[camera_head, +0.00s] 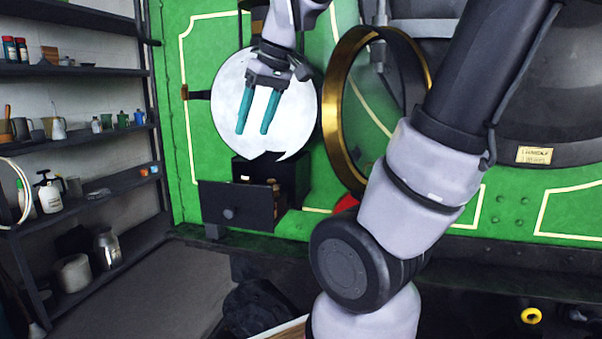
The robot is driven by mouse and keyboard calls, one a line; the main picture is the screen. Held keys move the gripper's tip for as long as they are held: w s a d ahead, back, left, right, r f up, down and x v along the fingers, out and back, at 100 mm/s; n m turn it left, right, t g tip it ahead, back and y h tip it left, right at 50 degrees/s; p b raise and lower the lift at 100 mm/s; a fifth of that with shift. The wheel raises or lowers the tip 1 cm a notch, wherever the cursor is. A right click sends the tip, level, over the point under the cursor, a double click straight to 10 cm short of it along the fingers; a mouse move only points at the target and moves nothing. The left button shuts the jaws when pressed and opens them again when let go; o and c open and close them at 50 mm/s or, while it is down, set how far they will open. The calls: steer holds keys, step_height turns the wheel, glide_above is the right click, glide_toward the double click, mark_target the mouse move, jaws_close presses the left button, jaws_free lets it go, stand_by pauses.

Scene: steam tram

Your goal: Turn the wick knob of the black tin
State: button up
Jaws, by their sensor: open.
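A black tin (252,205) sticks out like a drawer below a round white disc (228,95) on the green tram front. A small round dark knob (229,213) is on its front face, and I take this for the wick knob. My gripper (253,129) has teal fingers that point down, apart and empty. It is in front of the disc, above the tin and apart from the knob. A dark box (285,172) stands behind the tin, with small brownish things between them that are too small to tell.
A brass-rimmed round glass door (337,140) stands open right of the disc, close to my arm. A red thing (346,204) is partly hidden by my arm. Shelves (80,70) with bottles and jars line the left wall. The space left of the tin is free.

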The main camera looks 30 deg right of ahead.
steer(key=shift+s+d+f+m+t, duration=0.15)
steer(key=shift+s+m+t, duration=0.3)
steer(key=shift+s+m, duration=0.55)
steer(key=shift+s+d+f+m+t, duration=0.2)
steer(key=shift+s+m+t, duration=0.2)
steer(key=shift+s+m, duration=0.6)
steer(key=shift+s+d+f+m+t, duration=0.15)
steer(key=shift+s+m+t, duration=0.4)
steer(key=shift+m, duration=0.75)
steer(key=shift+s, duration=0.1)
